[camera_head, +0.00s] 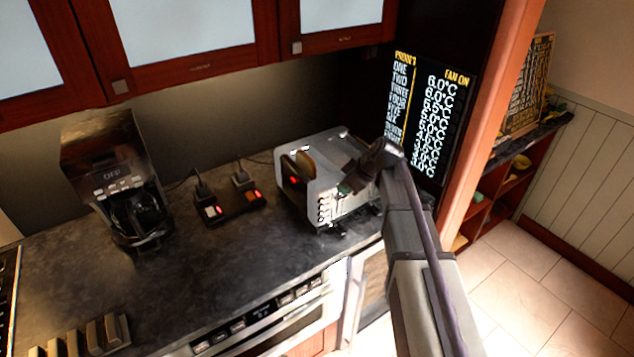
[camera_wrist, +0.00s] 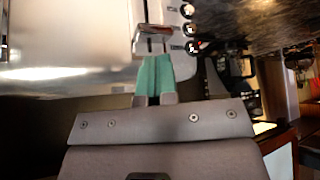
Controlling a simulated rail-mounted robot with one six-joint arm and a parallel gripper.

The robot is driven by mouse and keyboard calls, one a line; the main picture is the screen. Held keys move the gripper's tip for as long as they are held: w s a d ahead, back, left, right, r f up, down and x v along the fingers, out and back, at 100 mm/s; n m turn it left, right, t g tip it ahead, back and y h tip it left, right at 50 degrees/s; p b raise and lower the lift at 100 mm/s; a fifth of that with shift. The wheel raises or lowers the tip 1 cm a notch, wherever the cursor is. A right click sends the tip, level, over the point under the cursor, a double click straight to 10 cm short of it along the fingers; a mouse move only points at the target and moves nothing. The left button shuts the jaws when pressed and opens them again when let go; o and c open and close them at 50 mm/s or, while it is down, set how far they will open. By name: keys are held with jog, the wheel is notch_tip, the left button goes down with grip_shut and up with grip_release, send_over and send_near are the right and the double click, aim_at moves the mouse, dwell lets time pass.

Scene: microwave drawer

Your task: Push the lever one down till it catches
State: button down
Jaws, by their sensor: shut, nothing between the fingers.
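A lever (camera_wrist: 153,30) sticks out there beside a column of dark knobs (camera_wrist: 190,29). My arm hides part of the toaster's right end in the head view.
A coffee maker (camera_head: 122,190) stands at the left, and a power strip (camera_head: 230,206) with plugs and red lights is left of the toaster. A lit temperature board (camera_head: 425,115) is behind my arm. The front-middle counter (camera_head: 200,270) is clear.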

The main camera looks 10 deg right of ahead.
jog(key=shift+f, duration=0.1)
dwell(0.3)
jog(key=shift+f+b, duration=3.85)
jog(key=shift+b, duration=0.1)
jog(key=shift+r, duration=0.1)
jog(key=s, duration=0.1)
jog(key=s+d+r+p, duration=0.1)
jog(key=shift+s+d, duration=0.15)
jog(key=shift+s, duration=0.2)
jog(key=s+r+p, duration=0.1)
jog(key=d+r+p, duration=0.1)
jog(key=r+p, duration=0.1)
jog(key=s+r+p, duration=0.1)
jog(key=r+p, duration=0.1)
jog(key=shift+s+d, duration=0.15)
jog(key=shift+s, duration=0.2)
